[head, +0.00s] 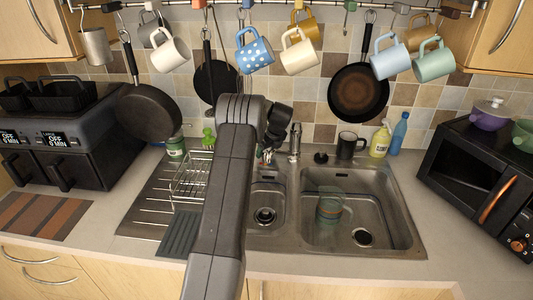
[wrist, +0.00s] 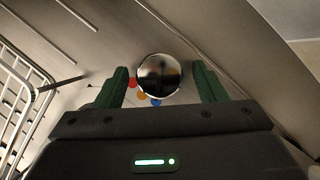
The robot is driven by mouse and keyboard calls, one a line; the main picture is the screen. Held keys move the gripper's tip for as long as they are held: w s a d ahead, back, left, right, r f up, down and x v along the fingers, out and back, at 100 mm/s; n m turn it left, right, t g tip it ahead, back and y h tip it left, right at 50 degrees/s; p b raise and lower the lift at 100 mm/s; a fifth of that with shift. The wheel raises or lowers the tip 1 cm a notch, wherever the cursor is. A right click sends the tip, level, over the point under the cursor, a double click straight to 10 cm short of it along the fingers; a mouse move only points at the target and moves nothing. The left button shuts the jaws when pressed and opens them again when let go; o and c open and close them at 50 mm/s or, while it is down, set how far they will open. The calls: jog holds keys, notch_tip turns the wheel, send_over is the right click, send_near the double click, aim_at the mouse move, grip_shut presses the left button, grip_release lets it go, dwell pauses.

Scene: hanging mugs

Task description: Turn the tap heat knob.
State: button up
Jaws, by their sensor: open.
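The tap heat knob (wrist: 160,80) is a round, shiny chrome knob on the steel sink top in the wrist view. Red, orange and blue dots show beside its lower left edge. My gripper (wrist: 161,70) is open, with one green finger on each side of the knob. Narrow gaps show between the fingers and the knob, and I cannot tell whether either touches it. In the head view the tap (head: 294,142) stands behind the sink, just right of my arm. My arm hides most of the gripper and the knob there.
A wire dish rack (wrist: 22,100) is close on the left in the wrist view. The double sink (head: 390,225) lies right of and below my arm, with green dishes (head: 330,207) in its right bowl. A black mug (head: 347,147) and bottles stand behind. Mugs hang above.

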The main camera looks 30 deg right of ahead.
jog(key=b+v, duration=0.2)
jog(key=v, duration=1)
jog(key=shift+r, duration=0.15)
jog(key=p+x, duration=0.3)
jog(key=x, duration=1.1)
jog(key=shift+s+r+m, duration=0.1)
jog(key=shift+m, duration=0.2)
